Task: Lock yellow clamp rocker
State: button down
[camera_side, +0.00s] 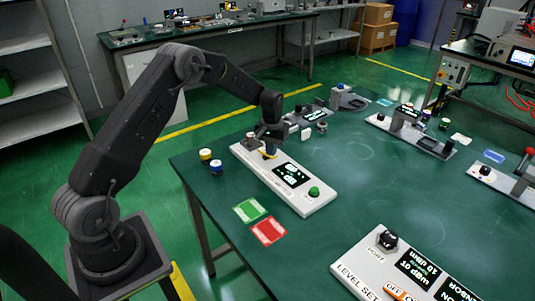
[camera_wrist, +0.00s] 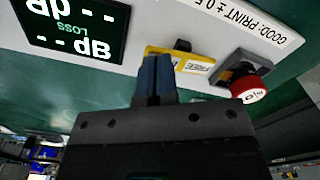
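The yellow clamp rocker (camera_wrist: 193,63) is on the white panel in the wrist view, with the word FREE on its visible half. My gripper (camera_wrist: 156,60) has its two blue fingers side by side with only a thin line between them, shut, with nothing visible between them. The fingertips are over the left part of the rocker and hide some of it; I cannot tell whether they touch. In the side view my gripper (camera_side: 269,150) is low over the far end of the white panel (camera_side: 258,176), and a bit of yellow shows by the blue fingertips.
A red-and-white knob (camera_wrist: 249,86) on a grey base is right of the rocker. A dark display (camera_wrist: 72,28) reads dashes and LOSS. A green button (camera_side: 314,191) is at the near end. Yellow and blue-capped jars (camera_side: 210,160) stand left. Green and red cards (camera_side: 258,221) lie in front.

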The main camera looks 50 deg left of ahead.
jog(key=shift+f, duration=0.45)
jog(key=shift+r, duration=3.55)
